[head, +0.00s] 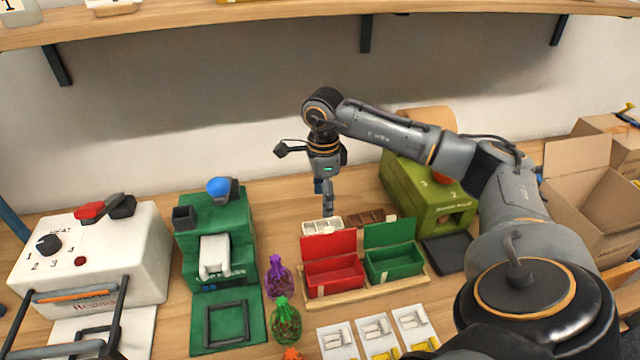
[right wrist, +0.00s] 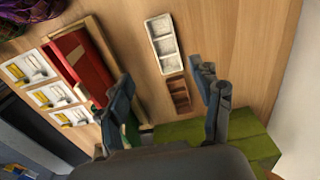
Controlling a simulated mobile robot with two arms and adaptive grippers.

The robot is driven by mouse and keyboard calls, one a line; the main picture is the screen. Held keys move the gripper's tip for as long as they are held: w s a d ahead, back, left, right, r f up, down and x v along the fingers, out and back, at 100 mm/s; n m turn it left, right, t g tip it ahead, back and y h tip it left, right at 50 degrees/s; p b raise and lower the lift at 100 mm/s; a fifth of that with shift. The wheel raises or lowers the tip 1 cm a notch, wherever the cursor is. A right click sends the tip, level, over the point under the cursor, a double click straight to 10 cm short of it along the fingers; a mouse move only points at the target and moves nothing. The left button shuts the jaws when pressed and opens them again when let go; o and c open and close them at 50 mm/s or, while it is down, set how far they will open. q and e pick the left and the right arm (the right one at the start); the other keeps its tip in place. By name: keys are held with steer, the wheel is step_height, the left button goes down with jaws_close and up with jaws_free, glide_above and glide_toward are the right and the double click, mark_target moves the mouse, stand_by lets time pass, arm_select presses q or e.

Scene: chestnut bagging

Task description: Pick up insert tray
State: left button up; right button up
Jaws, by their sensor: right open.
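A small white tray with several compartments (head: 322,226) lies on the wooden table behind the red box. A brown divided tray (head: 366,217) lies just right of it. I cannot tell which of the two is the insert tray. My right gripper (head: 328,207) points down, open, just above the white tray and apart from it in the head view. In the right wrist view the white tray (right wrist: 163,43) lies beyond my open fingers (right wrist: 165,78), and the brown tray (right wrist: 178,94) shows between them. My left gripper is not in view.
Red (head: 334,275) and green (head: 394,262) open-lidded boxes stand in front of the trays on a wooden base. A green machine (head: 425,190) is close on the right. Purple (head: 277,278) and green bags, a green press (head: 215,240) and a white sealer (head: 95,255) stand left.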

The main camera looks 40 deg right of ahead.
glide_above(323, 221)
steer(key=s+a, duration=0.2)
step_height(323, 221, down, 4)
steer(key=shift+w+f, duration=0.1)
steer(key=shift+w, duration=0.05)
steer(key=shift+d+f+p, duration=0.1)
steer(key=shift+f+p, duration=0.25)
steer(key=shift+f, duration=0.05)
steer(key=f, duration=0.2)
steer(key=f+p, duration=0.1)
steer(key=shift+w+d+f, duration=0.15)
steer(key=shift+d+f, duration=0.1)
steer(key=shift+f, duration=0.55)
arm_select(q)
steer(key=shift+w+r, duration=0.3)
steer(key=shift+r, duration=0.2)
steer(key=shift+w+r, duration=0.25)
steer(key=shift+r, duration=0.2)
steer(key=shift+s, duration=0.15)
arm_select(e)
steer(key=c, duration=0.9)
steer(key=shift+r, duration=0.15)
steer(key=shift+c, duration=0.2)
